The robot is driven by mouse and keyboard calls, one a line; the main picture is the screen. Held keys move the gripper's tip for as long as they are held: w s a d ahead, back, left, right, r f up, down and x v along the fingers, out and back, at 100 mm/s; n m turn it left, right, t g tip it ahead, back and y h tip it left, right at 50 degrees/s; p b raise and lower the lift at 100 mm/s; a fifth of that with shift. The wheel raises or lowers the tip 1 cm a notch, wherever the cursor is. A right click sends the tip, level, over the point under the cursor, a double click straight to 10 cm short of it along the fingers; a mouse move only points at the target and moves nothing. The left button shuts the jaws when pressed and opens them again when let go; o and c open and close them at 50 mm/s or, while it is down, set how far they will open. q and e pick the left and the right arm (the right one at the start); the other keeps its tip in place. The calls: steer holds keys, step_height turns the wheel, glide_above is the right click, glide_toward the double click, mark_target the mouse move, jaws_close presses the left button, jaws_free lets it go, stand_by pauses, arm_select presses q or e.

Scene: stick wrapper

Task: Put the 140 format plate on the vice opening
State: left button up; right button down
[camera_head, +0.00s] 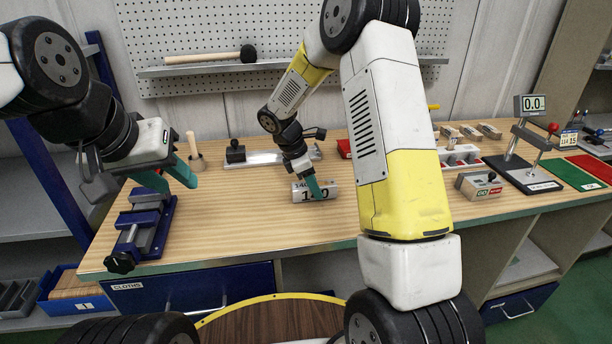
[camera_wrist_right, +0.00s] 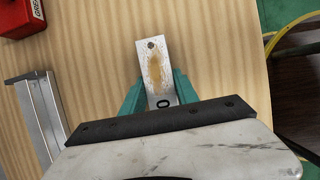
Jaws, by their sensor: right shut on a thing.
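The format plate (camera_head: 299,193) is a light metal block with dark digits, partly covered, at the middle of the bench. My right gripper (camera_head: 315,188) is shut on it. In the right wrist view the plate (camera_wrist_right: 154,70) sits between the teal fingers (camera_wrist_right: 160,98), showing a hole, a brown stain and a "0". I cannot tell whether it touches the bench top. The blue vice (camera_head: 162,222) with grey jaws stands at the bench's left front. My left gripper (camera_head: 172,177) is empty and looks open, above and behind the vice.
The wooden bench (camera_head: 250,225) is clear between vice and plate. A metal rail with a black knob (camera_head: 236,152) and a wooden peg (camera_head: 194,150) stand behind. A red box (camera_head: 344,148) lies behind the plate. A display stand (camera_head: 530,150) is at right.

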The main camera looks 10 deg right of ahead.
steer(key=shift+f, duration=0.1)
steer(key=c, duration=0.9)
jaws_free()
